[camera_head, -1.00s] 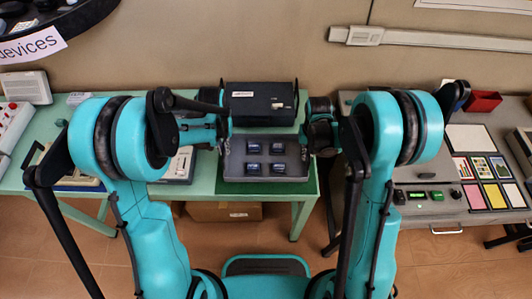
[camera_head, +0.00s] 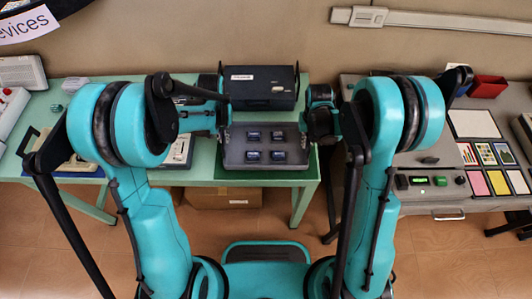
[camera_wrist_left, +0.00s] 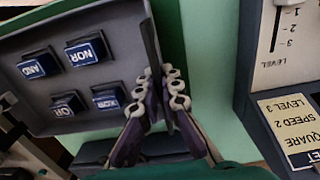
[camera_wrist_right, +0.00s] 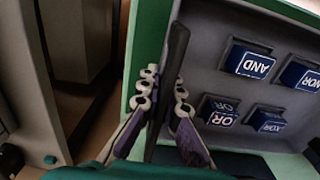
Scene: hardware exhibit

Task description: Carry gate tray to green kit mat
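The grey gate tray (camera_head: 265,163) holds several dark blue gate blocks and lies level over a dark green mat (camera_head: 311,167), whose edge shows around it. I cannot tell whether the tray touches the mat. My left gripper (camera_head: 221,130) is at the tray's left side; in the left wrist view its fingers (camera_wrist_left: 160,100) straddle the tray wall (camera_wrist_left: 140,25), closed on it. My right gripper (camera_head: 306,132) is at the right side; in the right wrist view its fingers (camera_wrist_right: 163,95) are closed on the dark tray wall (camera_wrist_right: 177,60). Blocks labelled AND, NOR and OR show there.
A black box (camera_head: 262,87) stands just behind the tray on the pale green table (camera_head: 118,184). A grey device (camera_head: 178,152) stands left of the tray. A grey console (camera_head: 440,207) is to the right, across a gap. A cardboard box (camera_head: 225,197) is below the table.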

